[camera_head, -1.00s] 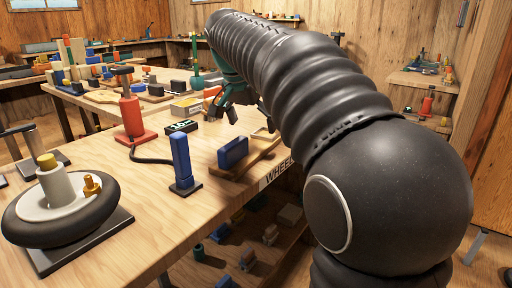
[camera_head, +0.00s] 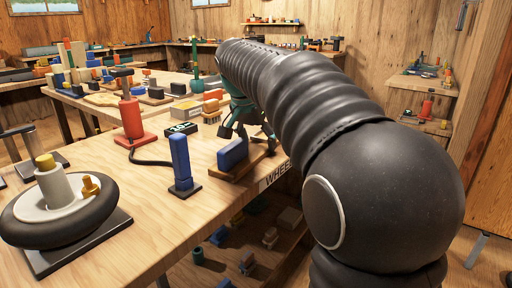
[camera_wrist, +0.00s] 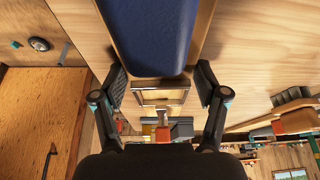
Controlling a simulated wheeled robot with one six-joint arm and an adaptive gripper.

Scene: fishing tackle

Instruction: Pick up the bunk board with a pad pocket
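The bunk board (camera_head: 245,168) is a long wooden board lying on the workbench near its right edge, with a blue pad (camera_head: 233,153) on top. In the wrist view the blue pad (camera_wrist: 152,30) fills the top middle, and the wooden board (camera_wrist: 203,25) shows along its side. A pale rectangular frame (camera_wrist: 160,92), apparently the pad pocket, lies beyond the pad's end, between my fingers. My gripper (camera_wrist: 160,86) is open, with one finger on each side of the board and no clear contact. In the head view my gripper (camera_head: 248,128) is over the board's far end, partly hidden by my arm.
A blue upright post (camera_head: 181,160) on a dark base stands just left of the board. A shelf with small parts lies below the bench edge.

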